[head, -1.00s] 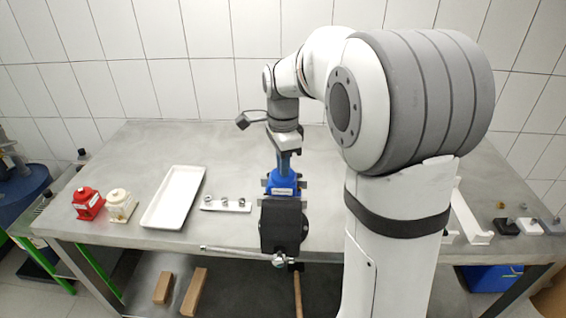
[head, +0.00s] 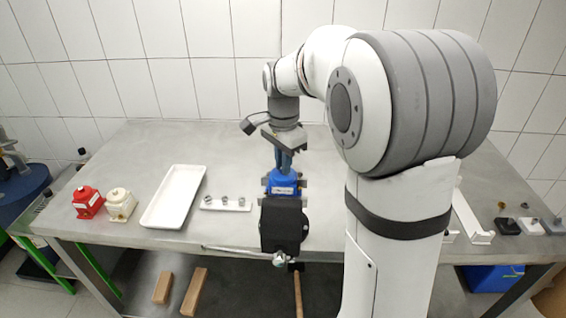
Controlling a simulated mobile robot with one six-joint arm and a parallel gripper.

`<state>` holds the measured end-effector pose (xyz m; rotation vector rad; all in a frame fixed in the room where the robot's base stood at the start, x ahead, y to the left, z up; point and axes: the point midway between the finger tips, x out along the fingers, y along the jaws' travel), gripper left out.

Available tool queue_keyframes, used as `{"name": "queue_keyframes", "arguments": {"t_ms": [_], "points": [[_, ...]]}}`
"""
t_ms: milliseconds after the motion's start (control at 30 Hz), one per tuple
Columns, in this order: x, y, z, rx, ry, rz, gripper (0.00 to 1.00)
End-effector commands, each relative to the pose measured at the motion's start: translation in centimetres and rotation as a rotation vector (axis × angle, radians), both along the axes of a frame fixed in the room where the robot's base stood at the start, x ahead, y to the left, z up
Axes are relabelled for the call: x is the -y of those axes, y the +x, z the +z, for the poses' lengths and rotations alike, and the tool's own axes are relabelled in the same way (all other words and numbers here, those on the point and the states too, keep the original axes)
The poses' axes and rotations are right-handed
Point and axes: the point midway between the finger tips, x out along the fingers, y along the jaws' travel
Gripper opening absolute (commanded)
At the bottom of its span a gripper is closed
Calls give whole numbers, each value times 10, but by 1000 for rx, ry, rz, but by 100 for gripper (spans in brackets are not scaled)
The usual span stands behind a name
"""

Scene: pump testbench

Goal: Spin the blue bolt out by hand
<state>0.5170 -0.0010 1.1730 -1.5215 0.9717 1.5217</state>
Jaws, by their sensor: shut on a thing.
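A blue pump body (head: 283,186) with a white label is clamped upright in the dark vise (head: 281,226) at the table's front edge. My gripper (head: 285,168) points down onto the top of the blue pump body, its fingers close together. It is shut on the blue bolt there. The bolt itself is hidden by the fingers and too small to make out, so I cannot tell how far it stands out of the body.
Left of the vise are a small rack (head: 226,204) with several metal parts, a white tray (head: 173,197), a cream pump (head: 119,205) and a red pump (head: 88,202). Small dark and white blocks (head: 507,226) stand at the right. The table behind the tray is clear.

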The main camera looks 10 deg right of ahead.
Motion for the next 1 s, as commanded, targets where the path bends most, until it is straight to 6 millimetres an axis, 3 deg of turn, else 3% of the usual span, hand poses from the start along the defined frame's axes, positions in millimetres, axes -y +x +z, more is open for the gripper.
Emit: {"name": "queue_keyframes", "arguments": {"t_ms": [1000], "points": [[-1,0,0,2,1,965,0]]}}
